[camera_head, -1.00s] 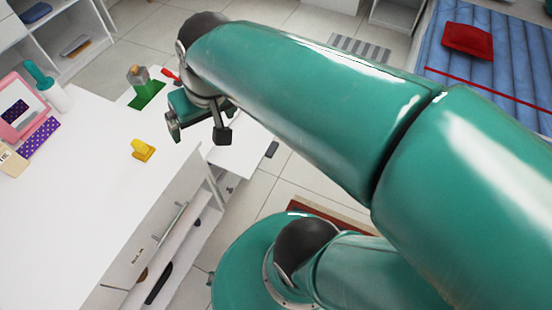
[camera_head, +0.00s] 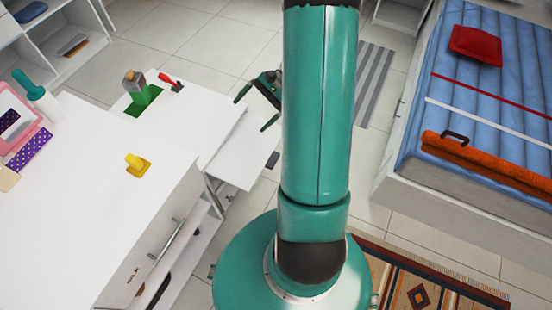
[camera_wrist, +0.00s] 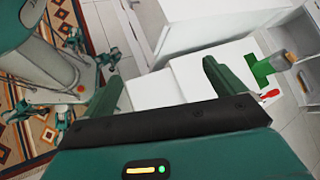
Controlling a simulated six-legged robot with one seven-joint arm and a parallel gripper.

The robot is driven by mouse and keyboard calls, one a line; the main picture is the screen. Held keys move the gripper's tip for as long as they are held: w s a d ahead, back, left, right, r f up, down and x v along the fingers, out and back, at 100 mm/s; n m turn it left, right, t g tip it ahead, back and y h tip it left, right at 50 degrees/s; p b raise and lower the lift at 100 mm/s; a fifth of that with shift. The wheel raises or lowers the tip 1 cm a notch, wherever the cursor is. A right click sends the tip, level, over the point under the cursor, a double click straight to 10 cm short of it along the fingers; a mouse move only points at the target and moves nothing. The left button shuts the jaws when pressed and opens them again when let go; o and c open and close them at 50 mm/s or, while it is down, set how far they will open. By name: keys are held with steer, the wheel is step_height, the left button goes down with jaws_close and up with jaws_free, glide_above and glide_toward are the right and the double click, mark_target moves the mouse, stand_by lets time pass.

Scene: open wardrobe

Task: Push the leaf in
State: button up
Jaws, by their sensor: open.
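The leaf is most likely the flat white panel (camera_head: 240,152) sticking out from the right end of the white desk (camera_head: 75,215), a little below its top. In the wrist view the panel (camera_wrist: 150,90) shows between my fingers. My gripper (camera_head: 255,109) is open and empty, near the panel's outer far end in the head view. It also shows in the wrist view (camera_wrist: 165,86), with its two green fingers well apart. I cannot tell whether a finger touches the panel. My arm hides part of the area right of the panel.
On the desk stand a yellow object (camera_head: 137,165), a green-based item (camera_head: 143,98), a red-handled tool (camera_head: 170,80) and a pink-framed mirror (camera_head: 22,125). A bed (camera_head: 490,100) is at the right, with a patterned rug (camera_head: 420,285) below it. Tiled floor lies open behind.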

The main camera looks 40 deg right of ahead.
steer(key=s+d+f+m+t+h, duration=0.1)
steer(key=s+d+f+m+t, duration=0.4)
steer(key=f, duration=0.6)
steer(key=s+d+f+m+t+h, duration=0.25)
steer(key=s+f+m+t, duration=0.3)
steer(key=f, duration=0.65)
steer(key=s+d+f+m+t+h, duration=0.1)
steer(key=s+d+f+m+t, duration=0.45)
steer(key=f, duration=0.55)
steer(key=w+a+m+g, duration=0.1)
steer(key=w+a, duration=0.5)
steer(key=w, duration=0.6)
steer(key=shift+w+a+f+g, duration=0.2)
steer(key=shift+w+g, duration=0.1)
steer(key=shift+w, duration=0.1)
steer(key=shift+y, duration=0.25)
steer(key=c, duration=1.4)
